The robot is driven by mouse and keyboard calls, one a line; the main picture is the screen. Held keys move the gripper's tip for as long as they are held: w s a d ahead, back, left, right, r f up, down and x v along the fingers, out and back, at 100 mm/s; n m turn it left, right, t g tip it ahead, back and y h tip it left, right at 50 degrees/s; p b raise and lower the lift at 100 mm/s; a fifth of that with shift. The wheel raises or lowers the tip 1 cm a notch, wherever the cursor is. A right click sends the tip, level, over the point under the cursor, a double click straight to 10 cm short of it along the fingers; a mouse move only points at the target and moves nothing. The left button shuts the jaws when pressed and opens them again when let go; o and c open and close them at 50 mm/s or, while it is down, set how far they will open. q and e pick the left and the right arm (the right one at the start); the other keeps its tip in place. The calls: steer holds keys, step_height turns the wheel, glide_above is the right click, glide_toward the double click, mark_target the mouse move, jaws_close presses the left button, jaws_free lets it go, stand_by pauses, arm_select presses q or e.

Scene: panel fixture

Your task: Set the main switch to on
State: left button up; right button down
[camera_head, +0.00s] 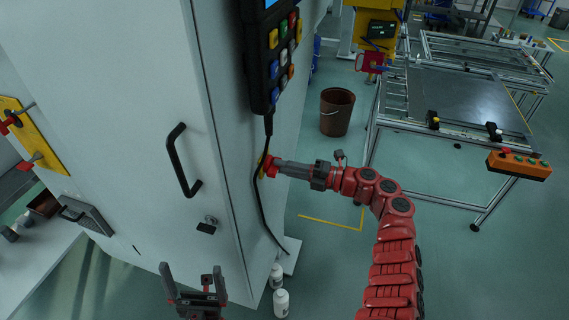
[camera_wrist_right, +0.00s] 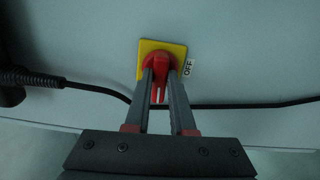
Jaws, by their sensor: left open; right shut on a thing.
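The main switch is a red rotary knob (camera_wrist_right: 157,70) on a yellow square plate (camera_wrist_right: 176,50), fixed to the cabinet's side. In the right wrist view an "OFF" label (camera_wrist_right: 188,68) sits just right of the plate. The knob's white mark points down, toward the gripper. My right gripper (camera_wrist_right: 160,80) is shut on the knob, one finger on each side. In the head view my right gripper (camera_head: 277,167) reaches the red knob (camera_head: 269,163) from the right. My left gripper (camera_head: 195,285) is open and empty in front of the cabinet, low in the view.
The white cabinet (camera_head: 140,120) has a black door handle (camera_head: 182,160). A keypad pendant (camera_head: 272,60) hangs on its side, and its black cable (camera_head: 258,205) passes by the switch. White bottles (camera_head: 281,302) and a brown bucket (camera_head: 337,112) stand on the floor.

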steer(key=shift+f+m, duration=0.1)
steer(key=shift+m, duration=0.4)
steer(key=c, duration=0.8)
jaws_free()
steer(key=shift+o, duration=0.2)
steer(key=b+v, duration=0.3)
steer(key=v, duration=1.4)
steer(key=shift+d, duration=0.25)
